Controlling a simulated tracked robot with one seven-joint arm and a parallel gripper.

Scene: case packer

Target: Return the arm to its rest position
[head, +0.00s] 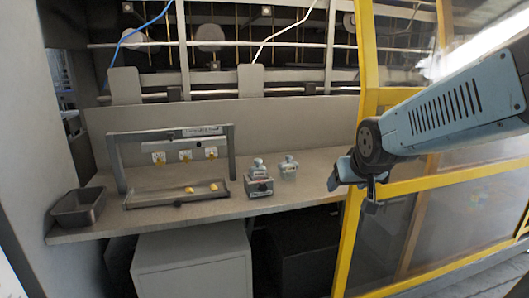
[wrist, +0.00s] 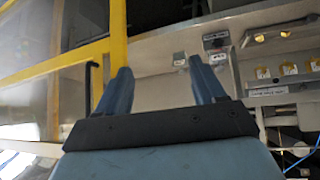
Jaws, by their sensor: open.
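My gripper (head: 352,194) hangs at the end of my blue-grey arm on the right of the head view. It appears in front of the yellow door frame (head: 357,226) and off the right end of the grey shelf (head: 310,168). In the wrist view my gripper (wrist: 161,65) has its two blue fingers spread wide apart, with nothing between them. It is open and empty. I cannot tell the exact gap between the gripper and the yellow frame.
The shelf holds a grey tray (head: 78,207), a rack (head: 116,158) with yellow tags, a shallow tray with yellow pieces, and two small grey devices (head: 258,180) (head: 289,167). Clear panels within the yellow frame stand at right. A grey cabinet (head: 193,262) is below the shelf.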

